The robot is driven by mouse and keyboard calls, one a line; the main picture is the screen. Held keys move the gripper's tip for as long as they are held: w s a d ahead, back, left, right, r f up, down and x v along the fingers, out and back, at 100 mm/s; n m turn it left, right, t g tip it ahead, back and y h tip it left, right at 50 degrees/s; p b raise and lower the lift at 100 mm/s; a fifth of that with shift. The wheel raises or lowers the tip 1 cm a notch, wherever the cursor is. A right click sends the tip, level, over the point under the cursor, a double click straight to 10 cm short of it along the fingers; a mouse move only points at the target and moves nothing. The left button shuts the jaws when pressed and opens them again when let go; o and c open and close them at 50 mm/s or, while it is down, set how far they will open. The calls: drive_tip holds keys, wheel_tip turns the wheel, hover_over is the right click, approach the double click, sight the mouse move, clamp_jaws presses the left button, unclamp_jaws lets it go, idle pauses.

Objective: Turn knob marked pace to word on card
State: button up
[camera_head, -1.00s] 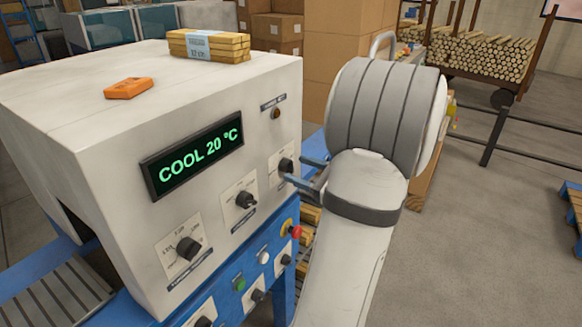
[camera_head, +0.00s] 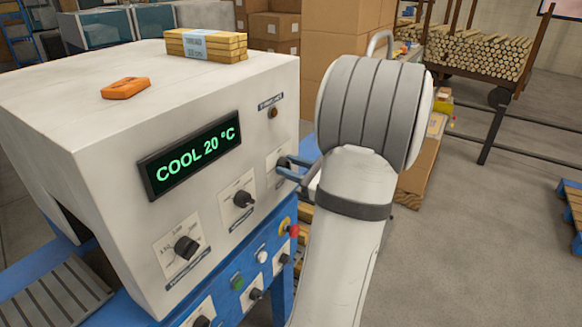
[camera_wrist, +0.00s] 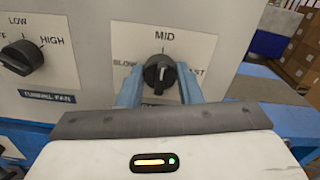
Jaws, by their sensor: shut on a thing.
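A black knob (camera_wrist: 160,74) sits on a white plate lettered MID at the top, with a partly covered word at left that looks like SLOW and "AST" showing at right. Its name label is hidden behind my gripper. The pale line on the knob appears to point up, near MID. In the head view the knob plate (camera_head: 274,160) is at the panel's right end. My gripper (camera_head: 285,168) reaches it from the right, and its blue fingers, also in the wrist view (camera_wrist: 160,88), are shut on the knob, one on each side. I cannot make out a card.
A TUNNEL FAN knob (camera_wrist: 22,57) is left of the gripped one. An orange object (camera_head: 125,88) and a wood bundle (camera_head: 206,45) lie on top. Buttons (camera_head: 238,283) sit below.

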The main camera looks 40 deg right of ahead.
drive_tip(key=shift+w+a, duration=0.1)
drive_tip(key=shift+c, duration=0.5)
drive_tip(key=shift+f+n+b, duration=0.15)
drive_tip(key=shift+n+b, duration=0.15)
drive_tip(key=shift+b, duration=0.3)
drive_tip(key=n+b, duration=1.7)
drive_tip(key=b, duration=0.8)
drive_tip(key=shift+f, duration=0.1)
drive_tip(key=shift+n, duration=0.3)
